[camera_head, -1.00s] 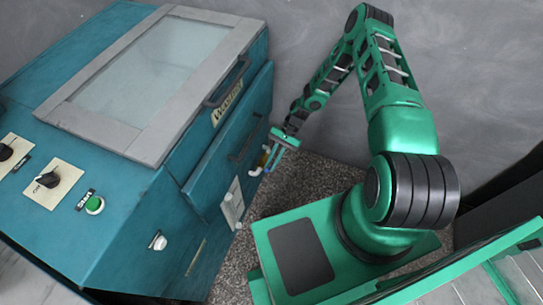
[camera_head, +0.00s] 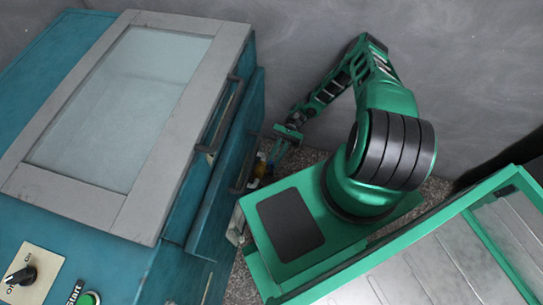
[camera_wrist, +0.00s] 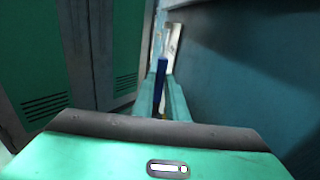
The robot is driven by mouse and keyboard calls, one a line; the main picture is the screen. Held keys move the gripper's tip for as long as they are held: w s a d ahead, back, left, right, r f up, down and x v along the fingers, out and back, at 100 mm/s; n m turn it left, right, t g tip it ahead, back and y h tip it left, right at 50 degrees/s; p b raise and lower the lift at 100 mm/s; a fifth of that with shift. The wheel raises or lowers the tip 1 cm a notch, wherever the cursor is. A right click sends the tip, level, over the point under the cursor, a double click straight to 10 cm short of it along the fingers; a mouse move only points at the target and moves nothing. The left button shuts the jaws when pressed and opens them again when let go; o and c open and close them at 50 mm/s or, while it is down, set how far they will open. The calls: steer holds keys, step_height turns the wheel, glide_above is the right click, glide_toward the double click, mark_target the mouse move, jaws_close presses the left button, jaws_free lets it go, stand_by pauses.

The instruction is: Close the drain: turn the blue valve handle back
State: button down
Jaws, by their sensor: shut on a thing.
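The blue valve handle (camera_wrist: 161,70) shows in the wrist view as a narrow upright blue bar between my two green fingers. My gripper (camera_wrist: 160,92) is shut on it. In the head view my gripper (camera_head: 275,155) is low beside the right side of the teal machine (camera_head: 235,160), near its lower front. A small yellow fitting (camera_head: 260,168) shows there just left of the fingers. The handle is small in the head view, and its exact angle is hard to tell. The valve body is mostly hidden in the wrist view.
The machine's grey-framed window (camera_head: 125,105) and dark door handles (camera_head: 245,160) stand close left of the gripper. A grey wall (camera_head: 310,50) is behind the arm. Speckled floor (camera_head: 305,158) shows beside my base. In the wrist view, a green vented panel (camera_wrist: 105,50) is at left.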

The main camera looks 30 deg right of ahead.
steer(key=shift+w+f+y, duration=0.15)
steer(key=shift+w+y, duration=0.1)
steer(key=shift+y, duration=0.05)
steer(key=c, duration=1.7)
jaws_free()
steer(key=shift+d, duration=0.1)
steer(key=shift+c, duration=0.2)
steer(key=shift+s, duration=0.15)
